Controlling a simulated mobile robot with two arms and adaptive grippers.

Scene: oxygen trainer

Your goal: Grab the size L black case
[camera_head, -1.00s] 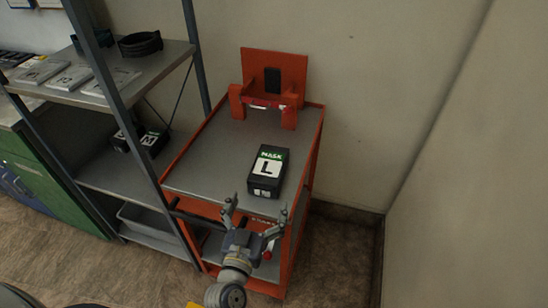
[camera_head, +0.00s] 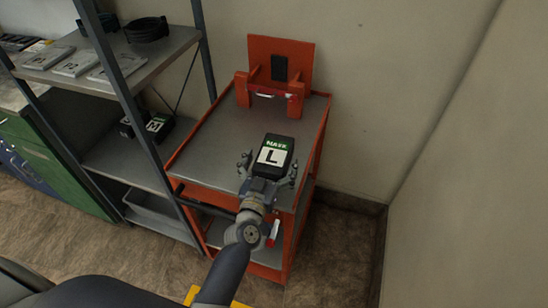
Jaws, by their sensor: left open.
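The size L black case (camera_head: 274,153), with a green "MASK" band and a white L label, lies on the grey top of the orange cart (camera_head: 217,141). My left gripper (camera_head: 269,165) is at the near end of the case, its fingers spread to the left and right of that end. It is open; I cannot tell whether a finger touches the case. My right gripper is not in view.
An orange stand (camera_head: 281,62) with a black block rises at the cart's back. A metal shelf (camera_head: 144,66) on the left holds flat packs, a black coil (camera_head: 147,29) and a black case marked M (camera_head: 157,127). A wall stands close on the right.

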